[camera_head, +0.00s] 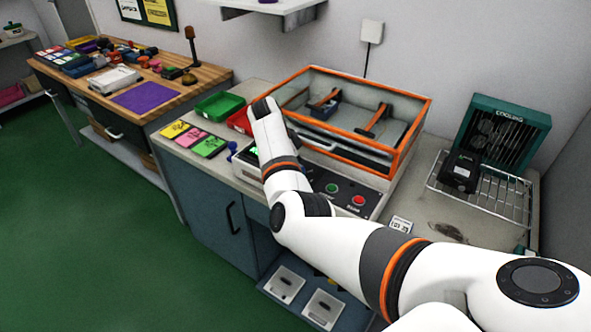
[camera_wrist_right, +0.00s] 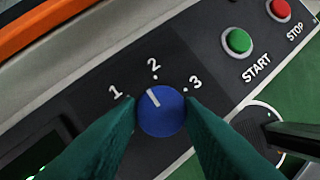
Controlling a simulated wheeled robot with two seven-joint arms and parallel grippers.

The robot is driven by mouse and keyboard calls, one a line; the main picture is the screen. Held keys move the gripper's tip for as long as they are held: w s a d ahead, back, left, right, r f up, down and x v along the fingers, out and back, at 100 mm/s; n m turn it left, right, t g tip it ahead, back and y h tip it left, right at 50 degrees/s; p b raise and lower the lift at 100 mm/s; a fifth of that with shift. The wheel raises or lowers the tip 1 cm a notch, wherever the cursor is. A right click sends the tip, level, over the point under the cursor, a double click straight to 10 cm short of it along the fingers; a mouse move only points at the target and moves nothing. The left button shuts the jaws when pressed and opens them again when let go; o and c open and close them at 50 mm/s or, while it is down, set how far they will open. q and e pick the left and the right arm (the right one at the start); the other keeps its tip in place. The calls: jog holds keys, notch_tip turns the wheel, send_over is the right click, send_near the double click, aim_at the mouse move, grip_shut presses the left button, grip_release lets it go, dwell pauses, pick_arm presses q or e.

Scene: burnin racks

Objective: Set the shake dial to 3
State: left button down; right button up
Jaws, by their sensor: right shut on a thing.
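The blue shake dial (camera_wrist_right: 161,115) sits on the dark control panel with the marks 1, 2 and 3 around it. Its white pointer line points up and slightly left, close to the 2 and a little toward the 1. My right gripper (camera_wrist_right: 160,108) is shut on the dial, with one teal finger on each side. In the head view, my right arm hides the dial and gripper. The shaker (camera_head: 420,118) is an orange-framed clear case with its control panel in front. My left gripper is not in view.
The green START button (camera_wrist_right: 238,41) and red STOP button (camera_wrist_right: 280,9) lie right of the dial. Green (camera_head: 218,106) and red (camera_head: 240,121) bins stand left of the shaker. A wire rack (camera_head: 500,190) with a black device (camera_head: 460,172) stands at right.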

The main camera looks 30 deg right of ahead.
dwell(0.4)
jog(key=o, duration=1)
jog(key=shift+c, duration=0.2)
jog(key=shift+r, duration=0.1)
jog(key=b+v, duration=0.2)
jog(key=v, duration=0.9)
jog(key=shift+w+r, duration=0.15)
jog(key=shift+r, duration=0.25)
jog(key=shift+a, duration=0.15)
